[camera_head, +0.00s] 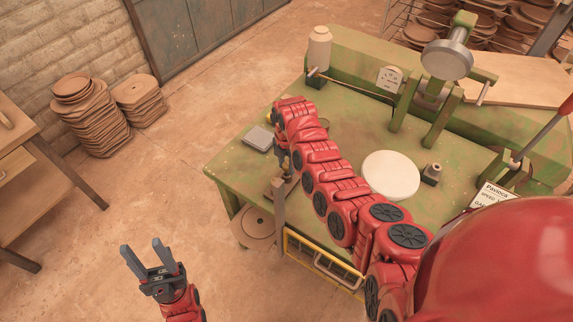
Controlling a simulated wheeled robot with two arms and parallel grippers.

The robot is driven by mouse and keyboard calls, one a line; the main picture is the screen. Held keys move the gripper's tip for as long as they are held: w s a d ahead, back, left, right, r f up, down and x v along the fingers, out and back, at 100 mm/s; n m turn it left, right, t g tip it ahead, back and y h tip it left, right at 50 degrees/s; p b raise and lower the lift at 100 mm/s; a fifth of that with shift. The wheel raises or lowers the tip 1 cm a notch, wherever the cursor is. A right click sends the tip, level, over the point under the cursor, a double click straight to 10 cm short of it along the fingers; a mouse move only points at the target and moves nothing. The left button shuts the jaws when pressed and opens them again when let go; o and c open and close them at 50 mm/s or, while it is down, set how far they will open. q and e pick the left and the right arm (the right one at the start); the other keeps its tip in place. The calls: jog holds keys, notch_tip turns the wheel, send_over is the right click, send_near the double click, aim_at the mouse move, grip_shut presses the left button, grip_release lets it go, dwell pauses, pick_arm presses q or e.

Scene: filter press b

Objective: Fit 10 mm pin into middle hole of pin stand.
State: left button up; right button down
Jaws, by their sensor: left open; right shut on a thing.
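My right gripper (283,160) is at the left part of the green table, at the end of the red arm that crosses the table from the lower right. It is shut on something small. The held thing is mostly hidden by the gripper and arm, and I cannot make out its shape or tell whether it is the 10 mm pin. I cannot clearly identify the pin stand or its middle hole; small dark parts close under the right gripper are too small to tell. My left gripper (144,248) is open and empty above the floor at the lower left, away from the table.
The green table (228,166) carries a grey square plate (258,138), a white disc (391,176), a small dark block (431,174) and a pale bottle (319,45). A green press (447,60) stands at the back. A yellow rail (320,262) runs along the front edge.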

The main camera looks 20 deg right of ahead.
aim_at(287, 164)
jog(key=shift+f, duration=0.6)
jog(key=shift+f, duration=0.15)
jog(key=shift+c, duration=2.4)
grip_release()
jog(key=shift+r, duration=0.25)
notch_tip(287, 164, up, 9)
jog(key=b, duration=0.2)
jog(key=shift+w+f+b, duration=0.15)
jog(key=shift+f+b, duration=0.05)
jog(key=shift+b, duration=0.1)
jog(key=shift+r+p, duration=0.65)
jog(key=shift+r, duration=1.05)
